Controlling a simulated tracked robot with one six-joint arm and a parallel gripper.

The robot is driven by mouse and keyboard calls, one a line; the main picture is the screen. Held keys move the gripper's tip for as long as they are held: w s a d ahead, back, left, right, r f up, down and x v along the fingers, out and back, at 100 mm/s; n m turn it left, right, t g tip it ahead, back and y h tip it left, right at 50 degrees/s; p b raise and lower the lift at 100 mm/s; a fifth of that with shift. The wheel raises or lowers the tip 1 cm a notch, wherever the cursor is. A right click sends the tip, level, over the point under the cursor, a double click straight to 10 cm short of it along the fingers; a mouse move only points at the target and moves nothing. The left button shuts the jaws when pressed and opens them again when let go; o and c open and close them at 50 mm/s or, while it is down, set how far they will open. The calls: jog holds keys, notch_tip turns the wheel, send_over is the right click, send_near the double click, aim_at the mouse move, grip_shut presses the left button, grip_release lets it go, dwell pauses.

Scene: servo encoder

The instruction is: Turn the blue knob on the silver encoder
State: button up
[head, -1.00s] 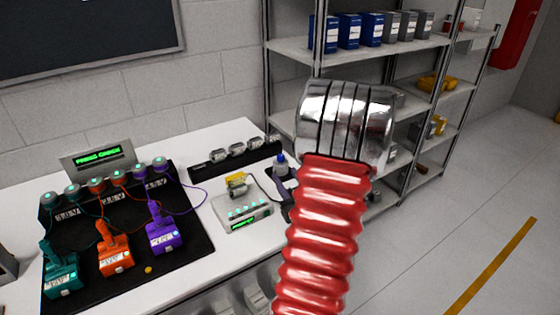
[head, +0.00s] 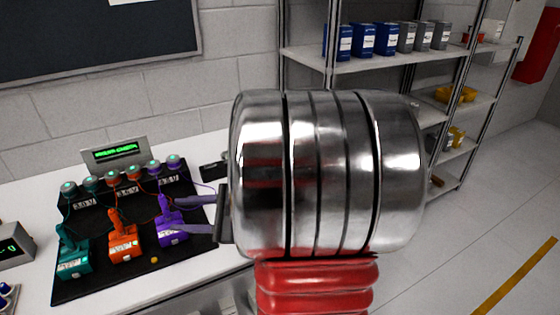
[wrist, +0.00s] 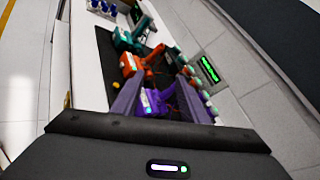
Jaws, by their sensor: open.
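I cannot make out a silver encoder with a blue knob in either view now; my arm covers the right part of the bench in the head view. My gripper (head: 188,213) is open and empty, pointing left over the bench, with its fingers seen close to the purple servo (head: 171,228). In the wrist view, the purple servo (wrist: 155,104) appears between the open fingers. I cannot tell the height of the gripper above it. An orange servo (head: 123,243) and a teal servo (head: 73,258) stand left of it.
The servos stand on a black mat (head: 110,284) on a white bench, with several grey round units wired behind them. A green-lit display (head: 115,155) stands at the back. Small blue items (head: 6,296) sit at the left edge. A metal shelf (head: 305,54) stands behind right.

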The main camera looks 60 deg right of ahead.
jog(key=s+a+f+n+g+y, duration=0.1)
jog(key=s+a+n+g, duration=0.4)
jog(key=a, duration=0.4)
jog(key=s+a+n+g, duration=0.3)
jog(key=a+n+g, duration=0.1)
jog(key=a+n, duration=0.4)
jog(key=s+d+r+n+h, duration=0.1)
jog(key=s+r+n+h, duration=0.3)
jog(key=n, duration=0.7)
jog(key=s+h, duration=0.2)
jog(key=h, duration=0.1)
jog(key=shift+r+n+t, duration=0.25)
jog(key=shift+n+t, duration=0.05)
jog(key=shift+n, duration=0.1)
jog(key=shift+c, duration=1.1)
